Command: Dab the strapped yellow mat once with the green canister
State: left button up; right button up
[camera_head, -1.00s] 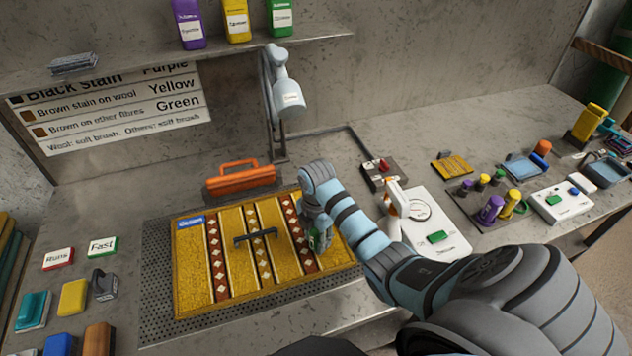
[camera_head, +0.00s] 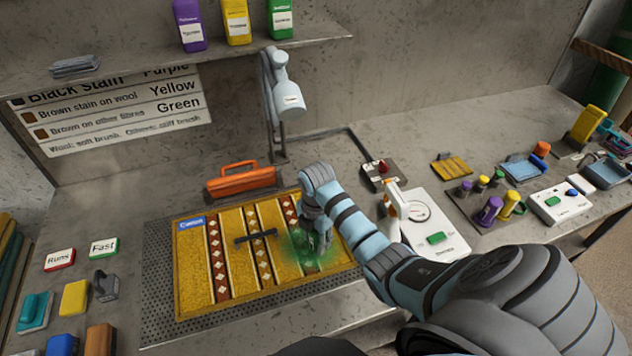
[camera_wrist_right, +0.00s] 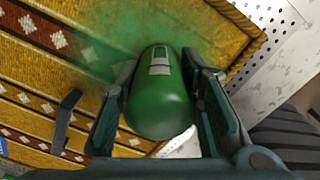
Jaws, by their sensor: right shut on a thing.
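The yellow mat (camera_head: 195,270) with red-and-white patterned bands lies on a perforated board, a dark strap handle (camera_head: 255,236) across its middle. My right gripper (camera_head: 314,240) is over the right part of the mat. In the right wrist view, the right gripper (camera_wrist_right: 160,100) is shut on the green canister (camera_wrist_right: 160,110), one finger on each side. A green haze (camera_head: 305,245) spreads over the mat around the canister. Whether the canister touches the mat I cannot tell. My left gripper is not in view.
An orange-handled tool (camera_head: 240,180) lies behind the mat. A lamp (camera_head: 288,95) stands behind it. A white device (camera_head: 430,225) is to the right, with several bottles (camera_head: 490,210) farther right. Label blocks (camera_head: 60,258) and brushes are at left.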

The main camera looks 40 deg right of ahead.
jog(key=shift+r, duration=3.45)
